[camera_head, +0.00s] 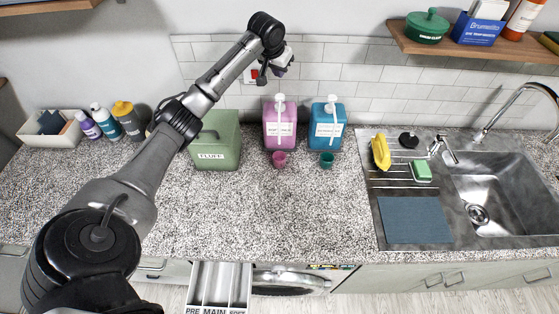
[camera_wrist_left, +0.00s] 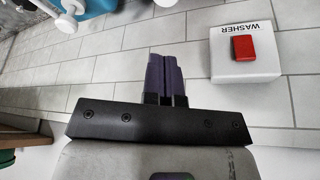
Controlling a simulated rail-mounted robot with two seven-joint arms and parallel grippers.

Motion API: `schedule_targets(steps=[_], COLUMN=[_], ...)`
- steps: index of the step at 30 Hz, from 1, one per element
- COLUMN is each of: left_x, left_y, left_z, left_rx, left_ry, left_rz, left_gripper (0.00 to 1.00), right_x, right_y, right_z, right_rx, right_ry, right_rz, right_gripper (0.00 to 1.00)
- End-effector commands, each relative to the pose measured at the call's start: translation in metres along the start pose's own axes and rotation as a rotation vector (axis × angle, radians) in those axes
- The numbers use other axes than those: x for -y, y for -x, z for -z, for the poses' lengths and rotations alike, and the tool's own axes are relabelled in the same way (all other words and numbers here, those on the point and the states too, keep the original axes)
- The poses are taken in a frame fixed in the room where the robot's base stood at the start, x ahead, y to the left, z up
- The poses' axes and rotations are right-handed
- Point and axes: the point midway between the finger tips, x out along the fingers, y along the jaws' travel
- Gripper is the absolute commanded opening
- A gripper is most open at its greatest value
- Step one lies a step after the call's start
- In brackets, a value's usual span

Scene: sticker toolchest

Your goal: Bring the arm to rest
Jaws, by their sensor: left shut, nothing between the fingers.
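My left arm (camera_head: 130,185) comes in from the left and reaches up over the counter. Its gripper (camera_head: 286,64) is in front of the tiled back wall, above the pink and teal dispensers. In the left wrist view the purple fingers (camera_wrist_left: 166,62) are closed together with nothing between them. A white WASHER switch box (camera_wrist_left: 245,53) with a red rocker (camera_wrist_left: 243,48) is to the right of the fingers in that view, apart from them. My right gripper is not in view.
A green FLUFF canister (camera_head: 215,140), a pink dispenser (camera_head: 279,124) and a teal dispenser (camera_head: 327,126) stand at the back. A wooden shelf (camera_head: 470,50) is at upper right, above the sink (camera_head: 495,185). An open drawer (camera_head: 219,287) is below the counter. The middle counter is clear.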

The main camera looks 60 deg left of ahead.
Motion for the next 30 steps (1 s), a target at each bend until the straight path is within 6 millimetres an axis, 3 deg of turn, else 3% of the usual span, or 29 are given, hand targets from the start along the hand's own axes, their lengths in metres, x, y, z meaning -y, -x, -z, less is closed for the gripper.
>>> schedule_targets(steps=[12,17,20,23,25,27,30], left_x=[0.000,0.006,0.001,-0.014,-0.036,-0.065,-0.112], left_y=[0.000,0.000,0.020,0.053,0.074,0.095,0.106], left_z=[0.000,0.003,0.015,0.025,0.029,0.029,0.011], left_rx=[0.000,-0.019,-0.112,-0.236,-0.328,-0.423,-0.533], left_ry=[-0.005,-0.088,-0.192,-0.299,-0.371,-0.436,-0.531], left_rz=[0.000,0.034,0.126,0.216,0.259,0.284,0.297], left_gripper=[0.00,0.00,0.00,0.00,0.00,0.00,0.00], right_x=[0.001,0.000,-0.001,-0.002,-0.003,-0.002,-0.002], right_y=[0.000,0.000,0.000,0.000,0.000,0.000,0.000], right_z=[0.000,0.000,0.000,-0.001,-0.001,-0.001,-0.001], right_rx=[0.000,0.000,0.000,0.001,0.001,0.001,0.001], right_ry=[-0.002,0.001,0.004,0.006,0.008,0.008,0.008], right_rz=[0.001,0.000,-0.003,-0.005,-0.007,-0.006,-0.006], right_gripper=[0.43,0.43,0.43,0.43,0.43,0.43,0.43])
